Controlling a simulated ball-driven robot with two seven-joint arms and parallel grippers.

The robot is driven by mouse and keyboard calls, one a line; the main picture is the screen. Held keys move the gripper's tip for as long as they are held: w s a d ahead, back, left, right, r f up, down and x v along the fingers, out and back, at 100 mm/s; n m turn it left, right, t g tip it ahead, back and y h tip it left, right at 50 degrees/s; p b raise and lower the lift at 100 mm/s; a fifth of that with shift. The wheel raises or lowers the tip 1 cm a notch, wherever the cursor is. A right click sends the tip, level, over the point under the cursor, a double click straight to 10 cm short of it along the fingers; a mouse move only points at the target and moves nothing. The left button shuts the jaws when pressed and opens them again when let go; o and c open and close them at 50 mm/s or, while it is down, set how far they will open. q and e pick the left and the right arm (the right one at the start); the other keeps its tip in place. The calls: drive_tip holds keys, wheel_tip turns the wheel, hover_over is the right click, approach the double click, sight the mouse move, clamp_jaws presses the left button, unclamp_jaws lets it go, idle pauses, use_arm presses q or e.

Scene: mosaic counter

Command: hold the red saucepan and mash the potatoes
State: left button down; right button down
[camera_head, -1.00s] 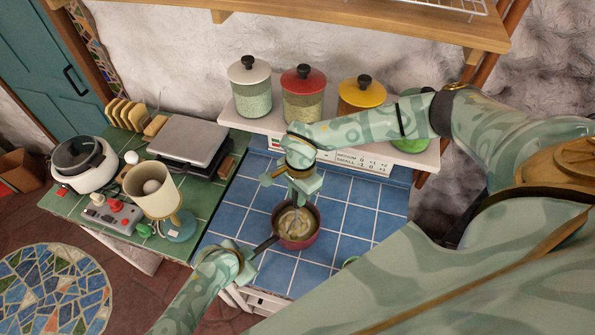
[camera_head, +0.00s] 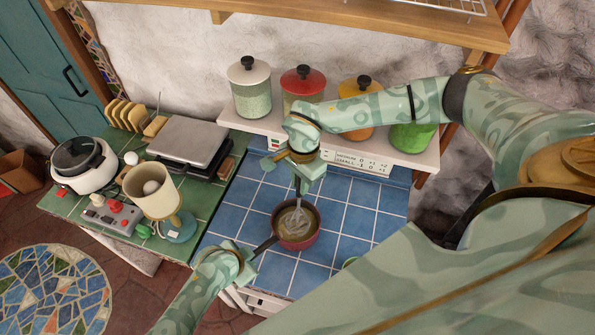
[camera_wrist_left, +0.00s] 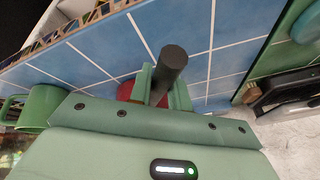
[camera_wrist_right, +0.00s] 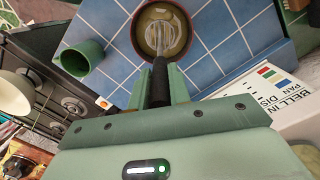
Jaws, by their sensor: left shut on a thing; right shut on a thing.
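The red saucepan (camera_head: 297,242) stands on the blue tiled counter in the head view, with pale yellow potato in it. My left gripper (camera_head: 250,257) is shut on the saucepan's dark handle (camera_head: 266,244); the handle's black end (camera_wrist_left: 173,58) rises between the fingers in the left wrist view. My right gripper (camera_head: 303,188) is above the saucepan, shut on the black handle (camera_wrist_right: 159,80) of a masher. The masher's wire head (camera_wrist_right: 165,38) is inside the saucepan in the right wrist view. Whether it touches the bottom is hidden.
Lidded jars (camera_head: 303,88) stand on a white shelf (camera_head: 392,150) behind the counter. A green mug (camera_wrist_right: 82,58) is near the saucepan. A cream lamp (camera_head: 155,190), a grey appliance (camera_head: 190,142) and a white cooker (camera_head: 85,165) crowd the green counter at left.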

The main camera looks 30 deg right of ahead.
drive_tip(key=shift+w+d, duration=0.2)
drive_tip(key=shift+d, duration=0.35)
drive_tip(key=shift+f, duration=2.3)
drive_tip(key=shift+r, duration=2.35)
drive_tip(key=shift+a, duration=0.1)
